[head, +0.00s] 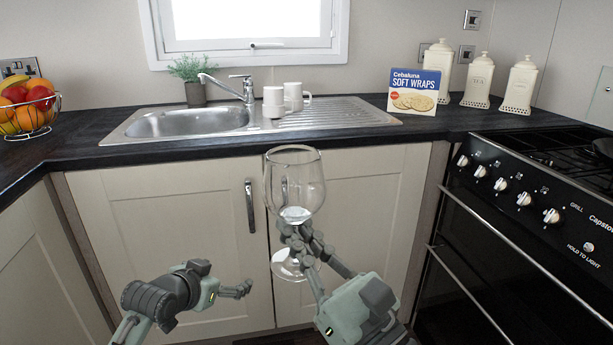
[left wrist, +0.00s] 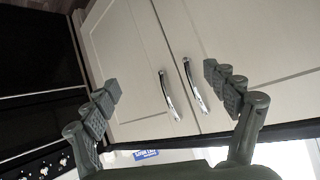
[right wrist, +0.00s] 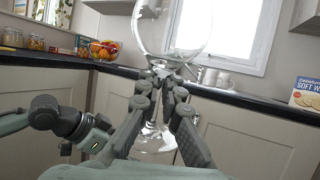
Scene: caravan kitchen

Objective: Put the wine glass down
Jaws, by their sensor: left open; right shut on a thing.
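The wine glass (head: 294,185) is clear and stands upright in the air in front of the cabinet doors. My right gripper (head: 302,240) is shut on its lower part, with the bowl above the fingers and the round foot below. In the right wrist view the glass (right wrist: 172,32) rises from between the fingers (right wrist: 165,75), its top cut off by the frame. My left gripper (head: 245,288) is open and empty, low and to the left of the glass. In the left wrist view its fingers (left wrist: 172,85) are wide apart with nothing between them.
The dark worktop (head: 75,150) runs behind, with a sink (head: 190,122) and a ribbed drainer (head: 335,113). Two white mugs (head: 273,102), a soft wraps box (head: 414,91), several canisters (head: 479,80) and a fruit basket (head: 30,112) stand on it. A cooker (head: 520,220) is at right. The worktop's front strip is clear.

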